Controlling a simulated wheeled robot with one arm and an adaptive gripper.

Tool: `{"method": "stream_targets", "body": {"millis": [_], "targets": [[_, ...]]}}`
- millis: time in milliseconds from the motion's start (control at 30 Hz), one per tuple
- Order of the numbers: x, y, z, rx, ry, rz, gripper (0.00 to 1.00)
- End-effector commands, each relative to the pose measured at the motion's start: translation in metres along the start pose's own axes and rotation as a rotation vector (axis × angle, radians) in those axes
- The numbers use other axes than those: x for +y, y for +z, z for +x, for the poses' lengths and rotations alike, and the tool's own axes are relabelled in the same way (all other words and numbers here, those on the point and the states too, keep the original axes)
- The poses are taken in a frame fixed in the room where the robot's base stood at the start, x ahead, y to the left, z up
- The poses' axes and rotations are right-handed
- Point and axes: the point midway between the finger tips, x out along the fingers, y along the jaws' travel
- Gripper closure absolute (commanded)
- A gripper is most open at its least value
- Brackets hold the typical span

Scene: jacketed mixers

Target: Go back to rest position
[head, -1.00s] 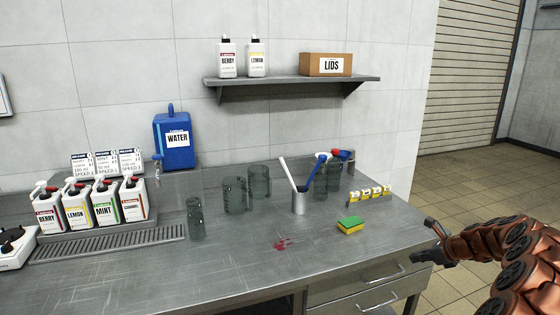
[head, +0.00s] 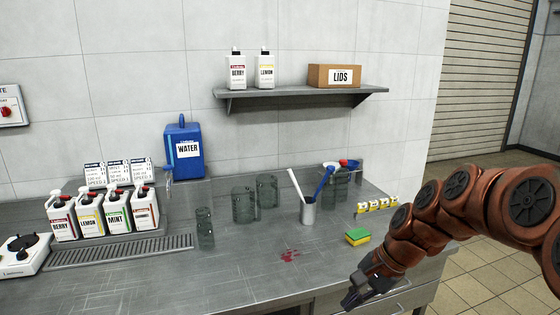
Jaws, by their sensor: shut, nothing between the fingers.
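My gripper (head: 352,300) is at the lower right of the head view, at the front edge of the steel counter (head: 225,285). Its dark fingers are shut and hold nothing. My copper-coloured arm reaches in from the right edge and hides part of the counter's right end and the drawers. The yellow and green sponge (head: 357,237) lies on the counter behind and apart from the gripper. A red stain (head: 290,256) is on the counter to the left of the sponge.
A metal cup (head: 308,213) holds upright utensils. Clear jars (head: 244,205) stand near the wall. Syrup jugs (head: 116,212) and a blue water container (head: 184,152) stand at left. A shelf (head: 300,92) holds two bottles and a lids box (head: 334,76). The front middle counter is clear.

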Motion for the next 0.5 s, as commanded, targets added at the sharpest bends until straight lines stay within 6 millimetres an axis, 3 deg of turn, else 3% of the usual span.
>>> {"method": "stream_targets", "body": {"millis": [200, 500], "targets": [[0.046, 0.059, -0.01, 0.013, 0.138, -0.259, 1.0], [0.127, 0.116, -0.024, 0.004, 0.336, -0.567, 1.0]]}}
